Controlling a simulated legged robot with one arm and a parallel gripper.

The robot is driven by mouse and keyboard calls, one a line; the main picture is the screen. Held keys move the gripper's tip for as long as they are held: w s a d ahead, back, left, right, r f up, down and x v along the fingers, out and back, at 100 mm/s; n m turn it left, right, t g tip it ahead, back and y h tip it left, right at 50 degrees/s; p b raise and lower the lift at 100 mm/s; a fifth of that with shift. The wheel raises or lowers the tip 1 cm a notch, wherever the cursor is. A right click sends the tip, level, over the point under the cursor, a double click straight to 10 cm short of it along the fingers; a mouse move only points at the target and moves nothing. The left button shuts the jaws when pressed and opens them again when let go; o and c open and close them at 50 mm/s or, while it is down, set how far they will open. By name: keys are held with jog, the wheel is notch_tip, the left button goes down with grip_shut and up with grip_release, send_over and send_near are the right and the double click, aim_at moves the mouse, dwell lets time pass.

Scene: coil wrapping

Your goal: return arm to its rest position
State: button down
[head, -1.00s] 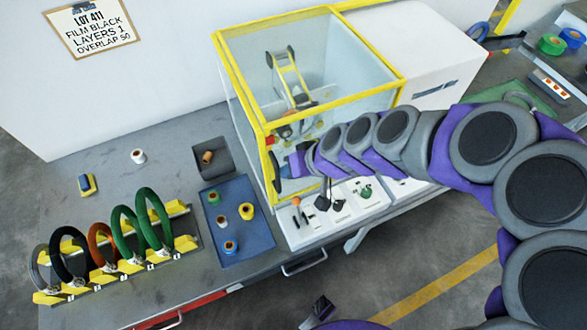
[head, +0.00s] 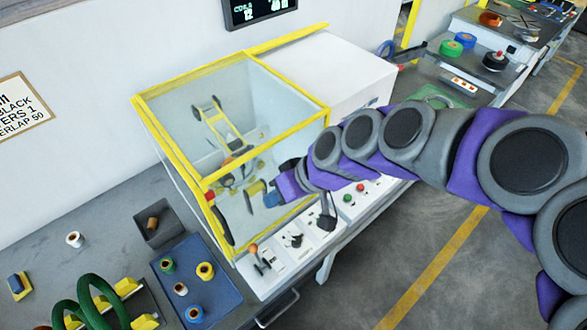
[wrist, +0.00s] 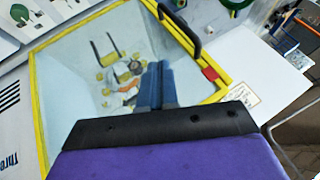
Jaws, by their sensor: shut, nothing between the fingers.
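My gripper (head: 272,199) is in front of the yellow-framed wrapping machine (head: 322,101), just above its control panel (head: 285,241). In the wrist view my gripper (wrist: 157,70) shows as two blue fingers pressed together, with nothing between them. The machine's clear enclosure (wrist: 75,62) lies beyond the fingers, with the wrapping parts inside it. My purple and grey arm crosses from the right in the head view and hides part of the panel and the machine's right side. I cannot tell whether my gripper touches the enclosure.
A blue tray (head: 222,284) with several film rolls lies left of the panel. A grey bin (head: 176,233) holds a brown roll. A white roll (head: 74,239) stands alone. Green coils (head: 92,296) stand in a yellow rack at bottom left. Open floor (head: 480,275) lies at the right.

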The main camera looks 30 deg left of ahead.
jog(key=s+d+m+h+b, duration=0.1)
jog(key=s+d+m, duration=0.3)
jog(key=d, duration=0.8)
jog(key=s+d+f+m+h+b, duration=0.1)
jog(key=s+d+m+h, duration=0.2)
jog(key=d, duration=0.9)
jog(key=s+d+f+m+h+b, duration=0.1)
jog(key=s+d+m+h, duration=0.2)
jog(key=d, duration=0.9)
jog(key=s+m, duration=0.2)
jog(key=m, duration=0.1)
jog(key=shift+d+f+t, duration=0.2)
jog(key=shift+d+t, duration=0.15)
jog(key=shift+t, duration=0.05)
